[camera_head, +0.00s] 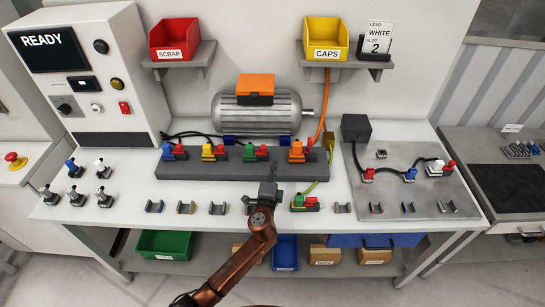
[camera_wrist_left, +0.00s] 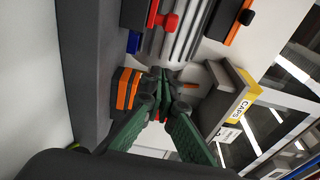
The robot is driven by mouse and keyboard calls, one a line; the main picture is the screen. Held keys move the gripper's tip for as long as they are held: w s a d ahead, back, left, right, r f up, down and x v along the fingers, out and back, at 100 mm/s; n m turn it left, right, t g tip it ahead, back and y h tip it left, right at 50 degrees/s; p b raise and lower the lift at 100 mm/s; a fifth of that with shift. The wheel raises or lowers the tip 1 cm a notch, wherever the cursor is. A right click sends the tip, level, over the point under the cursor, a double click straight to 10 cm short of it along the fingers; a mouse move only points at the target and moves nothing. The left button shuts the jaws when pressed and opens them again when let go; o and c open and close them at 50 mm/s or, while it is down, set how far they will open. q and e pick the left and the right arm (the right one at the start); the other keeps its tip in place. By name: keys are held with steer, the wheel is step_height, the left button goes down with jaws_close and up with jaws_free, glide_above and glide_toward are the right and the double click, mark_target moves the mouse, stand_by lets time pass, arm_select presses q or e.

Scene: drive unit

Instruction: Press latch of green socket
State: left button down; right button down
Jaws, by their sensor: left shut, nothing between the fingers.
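The green socket (camera_head: 249,153) sits in the row on the dark grey block (camera_head: 215,170), third from the left, with a red latch piece (camera_head: 262,151) at its right. My left gripper (camera_head: 271,172) is shut and empty, just in front of and below this socket in the head view. Its tip partly overlaps the block, and I cannot tell whether it touches. In the left wrist view the green fingers (camera_wrist_left: 161,88) converge, with a small red part partly hidden between them. The right gripper is not in view.
Blue (camera_head: 168,151), yellow (camera_head: 208,152) and orange (camera_head: 296,152) sockets share the block. Another green connector (camera_head: 299,202) with red parts stands at the table front, near a yellow-green cable. A silver motor (camera_head: 257,112) stands behind. Several small holders line the front edge.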

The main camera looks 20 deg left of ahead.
arm_select(q)
steer(key=s, duration=0.5)
steer(key=shift+s+d, duration=0.35)
